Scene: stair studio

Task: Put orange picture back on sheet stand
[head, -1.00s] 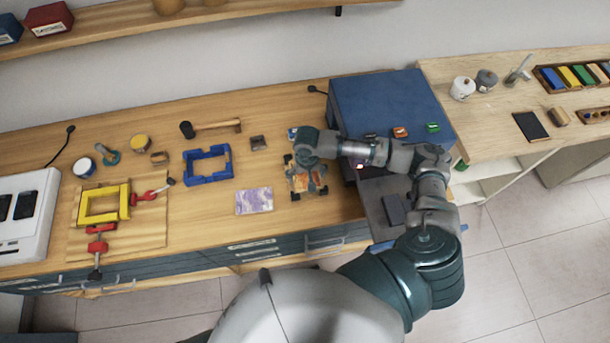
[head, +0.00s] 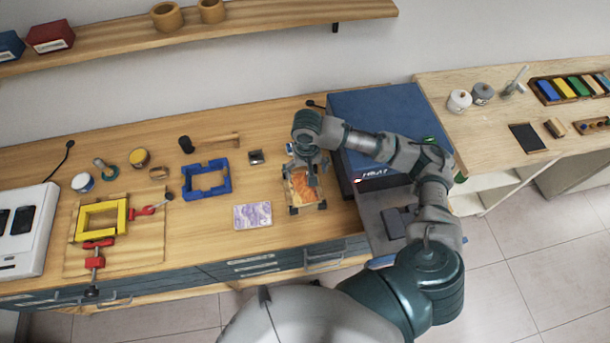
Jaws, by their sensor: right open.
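The orange picture (head: 303,188) lies in or on a small dark-cornered stand (head: 294,210) on the wooden bench, left of the blue machine. My right gripper (head: 308,180) is over the picture, pointing down, with its fingers apart. The fingers and wrist cover the far part of the picture and stand. Whether the fingertips touch the picture cannot be told. My left gripper is not in view.
A purple picture (head: 252,215) lies left of the stand. A blue frame (head: 206,180) and a yellow frame (head: 102,220) with red clamps lie further left. The blue machine (head: 385,120) stands close on the right. Bare bench lies around the purple picture.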

